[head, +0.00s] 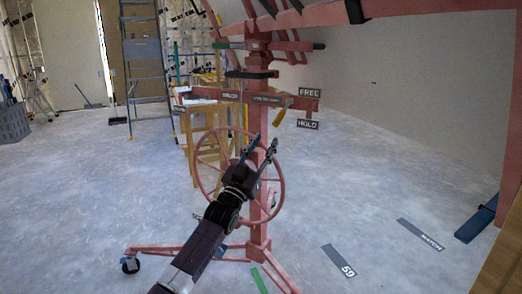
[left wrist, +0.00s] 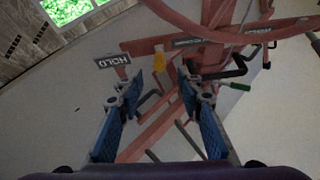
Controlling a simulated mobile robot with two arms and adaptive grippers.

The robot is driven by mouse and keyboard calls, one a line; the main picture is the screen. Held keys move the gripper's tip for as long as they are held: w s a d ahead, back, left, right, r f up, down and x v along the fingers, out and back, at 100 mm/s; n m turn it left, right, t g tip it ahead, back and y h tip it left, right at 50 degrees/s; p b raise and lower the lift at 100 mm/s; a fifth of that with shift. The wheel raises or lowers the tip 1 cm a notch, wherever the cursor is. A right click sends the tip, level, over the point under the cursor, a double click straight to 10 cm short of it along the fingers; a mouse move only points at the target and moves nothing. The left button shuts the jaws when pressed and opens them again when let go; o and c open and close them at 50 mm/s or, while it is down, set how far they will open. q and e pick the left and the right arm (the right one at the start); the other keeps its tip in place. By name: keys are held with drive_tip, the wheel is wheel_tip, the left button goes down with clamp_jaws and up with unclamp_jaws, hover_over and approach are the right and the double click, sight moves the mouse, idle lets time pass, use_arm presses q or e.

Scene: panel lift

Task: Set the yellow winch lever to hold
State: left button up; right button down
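The yellow winch lever (head: 279,117) shows as a small yellow end just below the red crossarm, to the right of the red column. The HOLD sign (head: 307,124) is to its right, with the FREE sign (head: 309,92) above that. My left gripper (head: 261,150) is open and empty, in front of the column and lower than the lever. In the left wrist view, the yellow lever end (left wrist: 158,60) lies beyond and between the open fingers, apart from them, beside the HOLD sign (left wrist: 112,61). My right gripper is not in view.
The red handwheel (head: 201,167) is on the column, close to my left arm. The lift's red legs (head: 165,249) spread over the floor. The floor at right is mostly clear.

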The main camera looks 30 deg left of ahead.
use_arm(q)
drive_tip(key=shift+v, duration=1.05)
